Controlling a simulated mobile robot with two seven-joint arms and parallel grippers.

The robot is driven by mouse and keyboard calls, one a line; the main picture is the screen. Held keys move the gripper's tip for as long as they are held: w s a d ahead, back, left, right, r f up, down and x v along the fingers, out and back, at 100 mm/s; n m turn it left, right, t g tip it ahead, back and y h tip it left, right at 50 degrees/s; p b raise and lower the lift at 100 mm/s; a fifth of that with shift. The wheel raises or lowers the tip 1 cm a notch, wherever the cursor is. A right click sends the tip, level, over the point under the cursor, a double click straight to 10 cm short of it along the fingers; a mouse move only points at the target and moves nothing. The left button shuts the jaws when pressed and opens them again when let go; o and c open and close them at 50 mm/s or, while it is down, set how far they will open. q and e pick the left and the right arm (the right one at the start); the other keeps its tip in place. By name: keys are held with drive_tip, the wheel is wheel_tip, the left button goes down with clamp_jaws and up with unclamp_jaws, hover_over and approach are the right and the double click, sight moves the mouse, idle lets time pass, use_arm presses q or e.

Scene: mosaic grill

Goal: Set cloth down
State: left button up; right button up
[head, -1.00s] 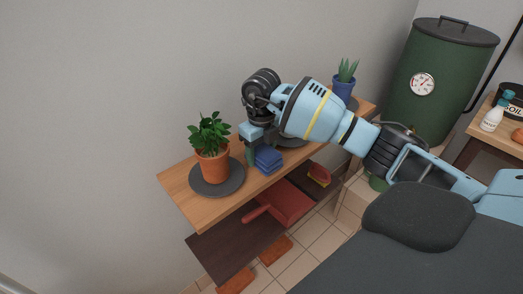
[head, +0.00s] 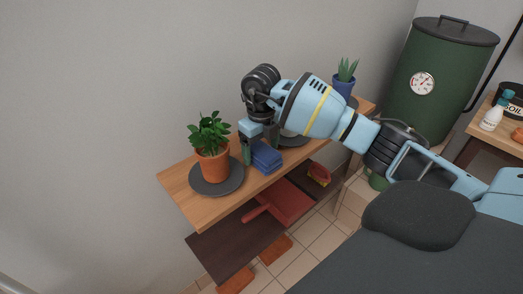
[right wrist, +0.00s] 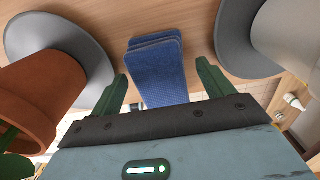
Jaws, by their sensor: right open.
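The blue folded cloth (head: 267,160) lies on the wooden top shelf (head: 178,183), between the terracotta plant pot and the blue plant pot. It also shows in the right wrist view (right wrist: 160,72), lying flat in a stack of folds. My right gripper (head: 261,148) is open at the cloth, on its wall side in the head view. In the right wrist view its two green fingers (right wrist: 163,88) stand apart, one on each side of the cloth, with gaps between. The cloth's near end is hidden behind the gripper body. My left gripper is not in view.
A terracotta pot with a leafy plant (head: 213,164) stands on a grey round plate (head: 229,184) left of the cloth. A blue pot (head: 343,87) stands further right. A red dustpan (head: 286,205) lies on the lower shelf. The wall is close behind.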

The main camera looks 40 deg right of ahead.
sight(261, 149)
wheel_tip(261, 149, up, 11)
idle(0.3)
